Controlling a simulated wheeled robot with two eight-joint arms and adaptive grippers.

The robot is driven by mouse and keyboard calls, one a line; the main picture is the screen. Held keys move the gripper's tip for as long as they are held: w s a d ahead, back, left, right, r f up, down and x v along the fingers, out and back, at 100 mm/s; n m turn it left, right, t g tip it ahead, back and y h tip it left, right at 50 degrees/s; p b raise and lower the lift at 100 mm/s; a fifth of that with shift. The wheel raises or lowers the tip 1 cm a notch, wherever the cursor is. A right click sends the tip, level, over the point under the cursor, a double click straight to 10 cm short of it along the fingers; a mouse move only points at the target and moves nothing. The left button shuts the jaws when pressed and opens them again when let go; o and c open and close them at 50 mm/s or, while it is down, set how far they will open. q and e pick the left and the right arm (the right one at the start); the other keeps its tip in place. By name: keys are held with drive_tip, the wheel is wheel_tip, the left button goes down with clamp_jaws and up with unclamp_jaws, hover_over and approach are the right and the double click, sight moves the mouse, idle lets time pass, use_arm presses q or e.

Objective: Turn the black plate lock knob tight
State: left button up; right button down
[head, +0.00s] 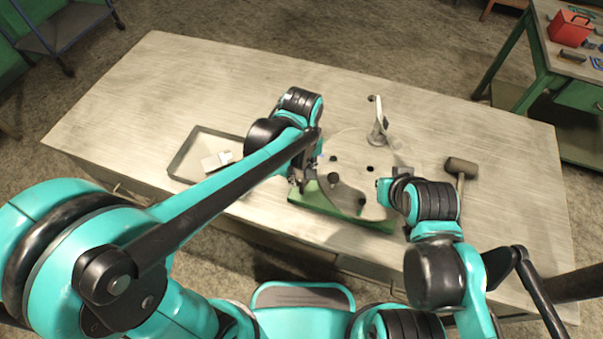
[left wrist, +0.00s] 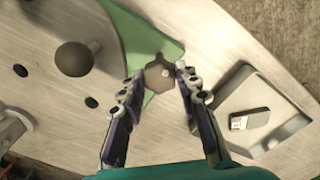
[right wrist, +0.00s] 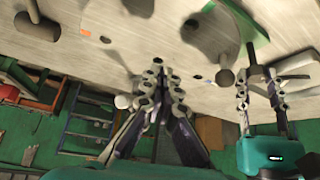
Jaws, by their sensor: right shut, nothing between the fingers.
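A grey round plate (head: 345,145) with dark holes sits over a green base (head: 377,221) on the table. A dark ball-ended knob (left wrist: 74,56) stands up from the plate. A small lobed dark knob with a pale centre (left wrist: 158,74) sits over the green base corner. My left gripper (left wrist: 159,82) has its fingers apart on both sides of this lobed knob; I cannot tell whether they press on it. In the head view the left gripper (head: 302,182) is at the plate's left edge. My right gripper (right wrist: 160,75) is shut and empty, near the plate's right side.
A mallet (head: 461,167) lies to the right. A pale upright post (head: 379,122) stands behind the plate. The table's far left is clear.

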use_arm(q)
drive_tip(key=shift+m, duration=0.3)
drive_tip(key=shift+c, duration=0.3)
drive_tip(key=m, duration=0.3)
drive_tip(key=shift+m+p, duration=0.3)
drive_tip(key=shift+p, duration=0.1)
drive_tip(key=m, duration=0.4)
drive_tip(key=shift+m+p, duration=0.3)
drive_tip(key=shift+p, duration=0.05)
drive_tip(key=m, duration=0.9)
drive_tip(key=shift+p, duration=0.4)
drive_tip(key=o, duration=1.2)
drive_tip(key=shift+c, duration=0.2)
